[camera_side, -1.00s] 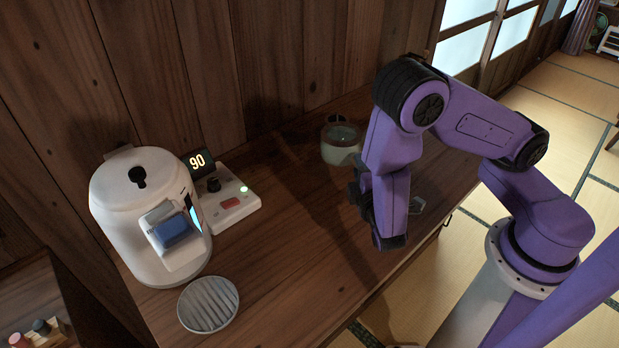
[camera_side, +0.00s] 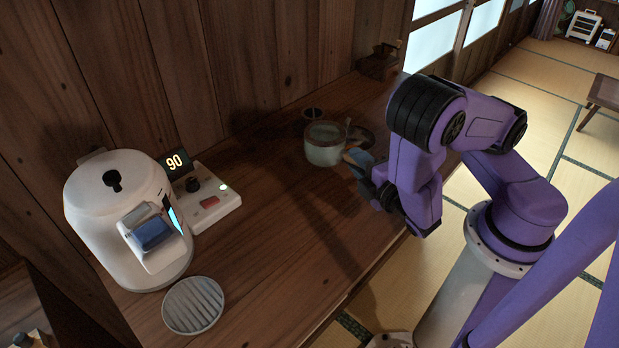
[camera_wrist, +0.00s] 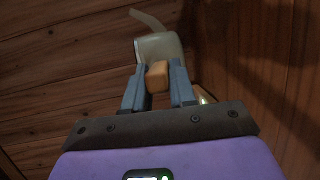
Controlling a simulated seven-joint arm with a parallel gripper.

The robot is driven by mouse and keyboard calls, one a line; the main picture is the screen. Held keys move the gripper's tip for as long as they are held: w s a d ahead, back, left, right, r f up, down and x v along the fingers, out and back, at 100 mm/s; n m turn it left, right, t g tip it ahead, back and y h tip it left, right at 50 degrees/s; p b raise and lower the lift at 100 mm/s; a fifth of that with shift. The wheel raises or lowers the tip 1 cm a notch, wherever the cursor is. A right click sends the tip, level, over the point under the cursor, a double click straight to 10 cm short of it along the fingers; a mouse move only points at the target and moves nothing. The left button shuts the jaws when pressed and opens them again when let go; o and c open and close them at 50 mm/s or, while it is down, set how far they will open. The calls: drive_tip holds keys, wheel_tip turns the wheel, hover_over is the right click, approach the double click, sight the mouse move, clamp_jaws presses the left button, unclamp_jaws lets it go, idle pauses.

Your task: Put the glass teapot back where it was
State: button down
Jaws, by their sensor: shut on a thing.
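The glass teapot (camera_side: 325,150) is a pale, greenish, cloudy pot at the back of the wooden counter, near the wall. In the wrist view its pale body (camera_wrist: 158,46) lies just beyond the fingertips, with a curved spout pointing away to the upper left. My gripper (camera_side: 356,158) is at the teapot's right side in the side view. In the wrist view my gripper (camera_wrist: 158,82) is shut on an orange-brown block, apparently the teapot's handle. I cannot tell whether the teapot's base touches the counter.
A white machine (camera_side: 118,205) stands at the left. Beside it is a control unit (camera_side: 212,208) reading 90. A round ribbed plate (camera_side: 193,305) lies in front. A dark wooden box (camera_side: 378,63) stands at the back. The counter's middle is clear.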

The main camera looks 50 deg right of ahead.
sight(333, 163)
drive_tip(key=shift+w+f, duration=0.25)
drive_tip(key=shift+w, duration=0.3)
drive_tip(key=shift+w+f, duration=0.2)
drive_tip(key=shift+w, duration=0.3)
drive_tip(key=w+f, duration=0.1)
drive_tip(key=w, duration=0.2)
drive_tip(key=w+f, duration=0.1)
drive_tip(key=w, duration=0.1)
drive_tip(key=shift+w+a+f, duration=0.2)
drive_tip(key=shift+f, duration=0.1)
drive_tip(key=w+f, duration=0.2)
drive_tip(key=f, duration=0.1)
drive_tip(key=w+f, duration=0.2)
drive_tip(key=shift+a+f, duration=0.1)
drive_tip(key=shift+a, duration=0.15)
drive_tip(key=shift+w+f, duration=0.2)
drive_tip(key=shift+f, duration=1.5)
drive_tip(key=shift+f, duration=0.1)
drive_tip(key=c, duration=0.9)
unclamp_jaws()
